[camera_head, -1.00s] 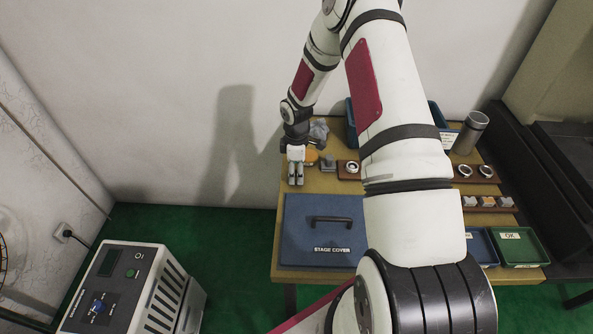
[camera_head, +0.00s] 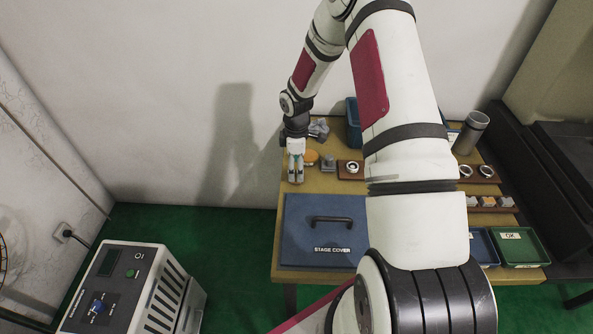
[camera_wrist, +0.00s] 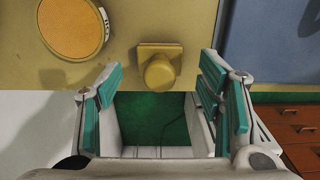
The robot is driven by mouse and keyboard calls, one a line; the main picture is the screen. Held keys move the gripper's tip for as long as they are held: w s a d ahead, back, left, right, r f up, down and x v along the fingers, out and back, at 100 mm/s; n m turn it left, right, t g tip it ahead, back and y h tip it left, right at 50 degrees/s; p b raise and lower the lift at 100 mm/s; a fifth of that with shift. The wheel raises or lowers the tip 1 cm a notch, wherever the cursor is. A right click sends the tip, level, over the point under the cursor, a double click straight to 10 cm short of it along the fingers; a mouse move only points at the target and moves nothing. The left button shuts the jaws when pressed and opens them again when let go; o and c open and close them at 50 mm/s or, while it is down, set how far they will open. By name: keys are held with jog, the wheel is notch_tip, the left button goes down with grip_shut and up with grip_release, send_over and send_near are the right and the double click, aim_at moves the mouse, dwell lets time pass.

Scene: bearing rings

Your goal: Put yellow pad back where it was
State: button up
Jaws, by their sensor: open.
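A yellow pad (camera_wrist: 159,68), a round knob on a square base, sits on the table near its edge in the wrist view. My gripper (camera_wrist: 160,82) is open, with its teal-lined fingers on either side of the view and the pad between and beyond their tips. No contact between fingers and pad shows. In the head view my gripper (camera_head: 296,178) points down over the table's left edge, behind the stage cover. I cannot make out the yellow pad there; the gripper may hide it.
An orange disc (camera_wrist: 72,27) lies left of the pad in the wrist view. The blue stage cover (camera_head: 322,232) lies in front of my gripper. A grey part (camera_head: 328,163) and a ring on a brown block (camera_head: 343,174) stand to the right. Bins and a metal cylinder (camera_head: 470,131) are further right.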

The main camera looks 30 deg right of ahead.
notch_tip(320, 180, up, 10)
jog(key=f, duration=0.1)
notch_tip(320, 180, up, 10)
jog(key=r+m+h, duration=0.1)
jog(key=m, duration=0.1)
send_over(296, 166)
jog(key=s+a, duration=0.3)
jog(key=s+a+r+m+t+h, duration=0.1)
jog(key=s+a+r+m+t, duration=0.2)
jog(key=s+r, duration=0.6)
jog(key=s+a+r+m+y, duration=0.1)
jog(key=s+a+r+m, duration=0.2)
jog(key=s, duration=0.5)
jog(key=s+a+r+m+t+y, duration=0.1)
jog(key=s+a+r+m, duration=0.2)
jog(key=s+a+r, duration=0.3)
jog(key=s, duration=0.3)
jog(key=shift+s, duration=0.3)
